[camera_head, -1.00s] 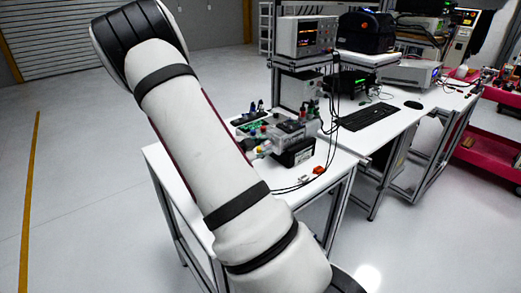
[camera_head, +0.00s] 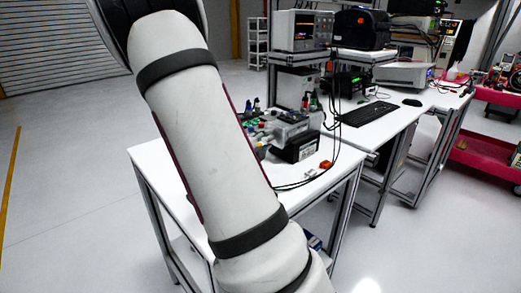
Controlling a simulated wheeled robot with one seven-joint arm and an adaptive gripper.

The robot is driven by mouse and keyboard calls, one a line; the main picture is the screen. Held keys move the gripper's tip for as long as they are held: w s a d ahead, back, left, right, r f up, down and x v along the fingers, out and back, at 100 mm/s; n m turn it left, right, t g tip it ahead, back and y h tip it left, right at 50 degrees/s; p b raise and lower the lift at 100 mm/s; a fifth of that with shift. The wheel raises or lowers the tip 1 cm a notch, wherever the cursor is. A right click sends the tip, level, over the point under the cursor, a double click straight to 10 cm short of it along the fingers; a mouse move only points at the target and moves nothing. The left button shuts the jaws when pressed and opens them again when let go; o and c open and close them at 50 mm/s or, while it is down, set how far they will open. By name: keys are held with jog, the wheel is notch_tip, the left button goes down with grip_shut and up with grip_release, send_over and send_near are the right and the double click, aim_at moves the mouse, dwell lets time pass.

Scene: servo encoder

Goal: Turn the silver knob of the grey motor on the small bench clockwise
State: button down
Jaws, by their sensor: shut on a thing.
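The grey motor (camera_head: 287,127) sits on a black block (camera_head: 300,149) on the small white-topped bench (camera_head: 150,158). Its left end is partly covered by my large white arm, which crosses the picture from top left to bottom centre. I cannot make out the silver knob; that side of the motor lies at the arm's edge. My gripper does not show; it is hidden behind the arm or out of the picture.
Coloured connectors and cables crowd around the motor. An orange-red plug (camera_head: 325,164) lies on the bench to its right. A long bench with a keyboard (camera_head: 366,114) and an oscilloscope (camera_head: 302,30) stands behind. The floor at left is clear.

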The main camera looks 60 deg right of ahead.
jog(key=shift+f+m+b, duration=0.1)
jog(key=shift+m+b, duration=0.3)
jog(key=shift+b, duration=0.35)
jog(key=c, duration=1.2)
grip_release()
jog(key=shift+c, duration=0.2)
jog(key=a, duration=0.5)
jog(key=s+a, duration=0.1)
jog(key=a, duration=0.1)
jog(key=shift+s+a+r, duration=0.1)
jog(key=shift+a+r, duration=0.1)
jog(key=shift+r, duration=0.05)
jog(key=shift+a, duration=0.15)
